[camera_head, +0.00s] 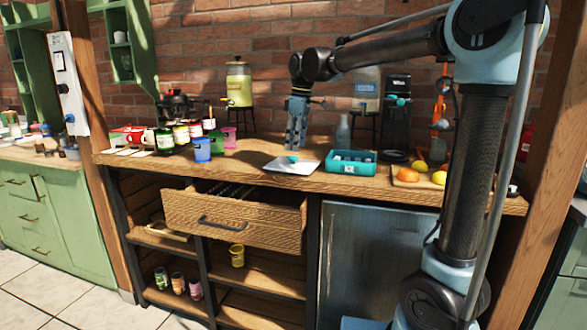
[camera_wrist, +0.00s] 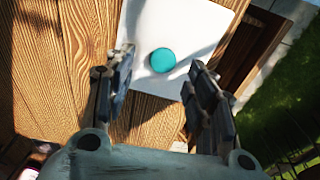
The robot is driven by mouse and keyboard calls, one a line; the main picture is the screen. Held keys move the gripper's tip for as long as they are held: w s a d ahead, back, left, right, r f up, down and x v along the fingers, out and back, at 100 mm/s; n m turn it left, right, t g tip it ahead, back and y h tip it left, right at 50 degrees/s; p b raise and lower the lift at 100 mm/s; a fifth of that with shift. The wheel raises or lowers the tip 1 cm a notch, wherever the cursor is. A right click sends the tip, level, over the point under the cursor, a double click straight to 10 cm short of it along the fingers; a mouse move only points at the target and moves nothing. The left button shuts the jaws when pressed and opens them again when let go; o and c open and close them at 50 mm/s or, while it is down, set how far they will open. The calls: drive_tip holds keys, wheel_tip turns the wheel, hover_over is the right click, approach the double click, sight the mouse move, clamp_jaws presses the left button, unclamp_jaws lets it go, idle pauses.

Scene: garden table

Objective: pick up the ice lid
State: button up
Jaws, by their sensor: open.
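The ice lid (camera_head: 296,167) is a flat white square plate with a small round teal knob (camera_head: 292,158). It lies on the wooden counter (camera_head: 240,160), left of a teal ice box (camera_head: 350,170). My gripper (camera_head: 294,147) points down above the lid. In the wrist view the gripper (camera_wrist: 161,60) is open and empty, with one finger on each side of the teal knob (camera_wrist: 162,60) as seen from above. The white lid plate (camera_wrist: 190,25) spreads out beneath the fingers. A gap to the knob seems to show in the head view.
A clear bottle (camera_head: 343,132) stands behind the ice box. A cutting board with oranges (camera_head: 403,174) is to the right. Blue (camera_head: 202,150), green and pink cups stand to the left. An open drawer (camera_head: 235,217) juts out below the counter.

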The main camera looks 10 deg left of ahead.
sight(294, 157)
drive_tip(key=shift+s+a+f, duration=0.1)
drive_tip(key=shift+a+f, duration=0.05)
drive_tip(key=shift+f, duration=1)
drive_tip(key=shift+s+a+f, duration=0.1)
drive_tip(key=shift+a+f, duration=0.05)
drive_tip(key=shift+f, duration=0.95)
drive_tip(key=c, duration=1.1)
